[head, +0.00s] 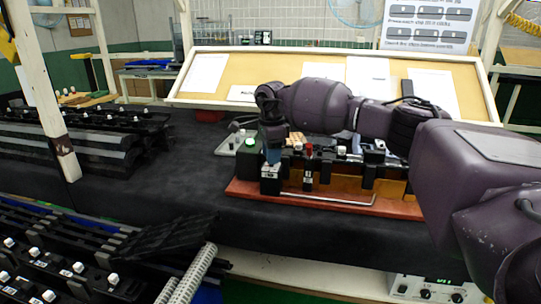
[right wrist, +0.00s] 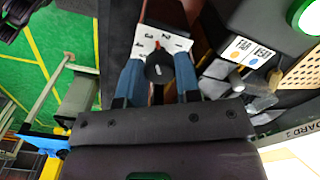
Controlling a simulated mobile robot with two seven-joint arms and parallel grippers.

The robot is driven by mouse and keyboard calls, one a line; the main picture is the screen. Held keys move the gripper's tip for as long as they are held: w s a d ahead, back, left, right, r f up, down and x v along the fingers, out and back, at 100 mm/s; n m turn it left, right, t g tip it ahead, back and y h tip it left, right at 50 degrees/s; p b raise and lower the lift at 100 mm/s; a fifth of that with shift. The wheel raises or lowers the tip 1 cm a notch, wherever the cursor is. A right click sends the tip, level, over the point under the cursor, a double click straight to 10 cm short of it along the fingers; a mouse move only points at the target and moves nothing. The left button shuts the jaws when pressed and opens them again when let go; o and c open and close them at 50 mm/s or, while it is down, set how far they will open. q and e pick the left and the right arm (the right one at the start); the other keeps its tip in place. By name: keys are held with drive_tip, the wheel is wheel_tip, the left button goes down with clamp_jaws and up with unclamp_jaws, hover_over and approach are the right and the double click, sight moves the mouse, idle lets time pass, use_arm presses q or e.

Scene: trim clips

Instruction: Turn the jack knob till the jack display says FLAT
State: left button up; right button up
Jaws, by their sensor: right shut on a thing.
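My right gripper (head: 272,155) reaches down over the left end of the wooden board on the dark bench. In the right wrist view its two blue fingers (right wrist: 158,72) are shut on a black knob (right wrist: 157,67), one finger on each side. Behind the knob is a white dial plate (right wrist: 147,43) with numbers around it and a red mark near the knob's top. A box with a small lit green display (head: 440,279) sits low at the right; its characters are too small to read surely. I cannot tell whether this is the jack display. My left gripper is out of view.
A lit green button (head: 251,142) is close to my right gripper. The reddish board (head: 395,207) carries several black clips and a metal rod. Black rails (head: 95,140) lie at the left. The bench cloth (head: 165,190) between them is clear. A white post (head: 45,90) rises at the left.

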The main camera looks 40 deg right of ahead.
drive_tip(key=shift+n, duration=1.3)
drive_tip(key=shift+r+n, duration=0.1)
drive_tip(key=shift+n, duration=0.2)
drive_tip(key=o, duration=0.9)
drive_tip(key=shift+b, duration=0.3)
drive_tip(key=shift+o, duration=0.2)
wheel_tip(320, 180, up, 11)
drive_tip(key=shift+p, duration=0.4)
